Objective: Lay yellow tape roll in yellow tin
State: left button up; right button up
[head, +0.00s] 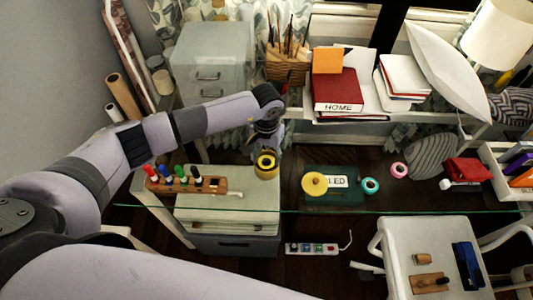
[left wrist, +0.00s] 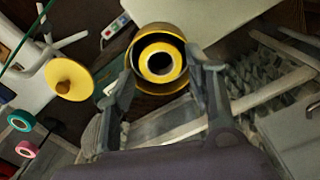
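The yellow tin (head: 266,174) stands open-topped on the glass shelf, with a dark inside. The yellow tape roll (left wrist: 142,61), with a pale core ring, shows within the tin's rim, seemingly lying flat in it; how deep it sits I cannot tell. My left gripper (head: 267,145) hangs just above and behind the tin. In the left wrist view its two fingers are spread apart, one on each side of the tin and roll, and look clear of the roll. A yellow lid with a knob (head: 314,184) lies to the right. My right gripper is in neither view.
A rack of coloured markers (head: 190,182) lies left of the tin. A teal tape roll (head: 370,186) and a pink tape roll (head: 399,171) lie to the right.

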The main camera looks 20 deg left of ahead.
pick_arm(q)
jog(key=shift+o, duration=1.4)
notch_tip(320, 180, up, 12)
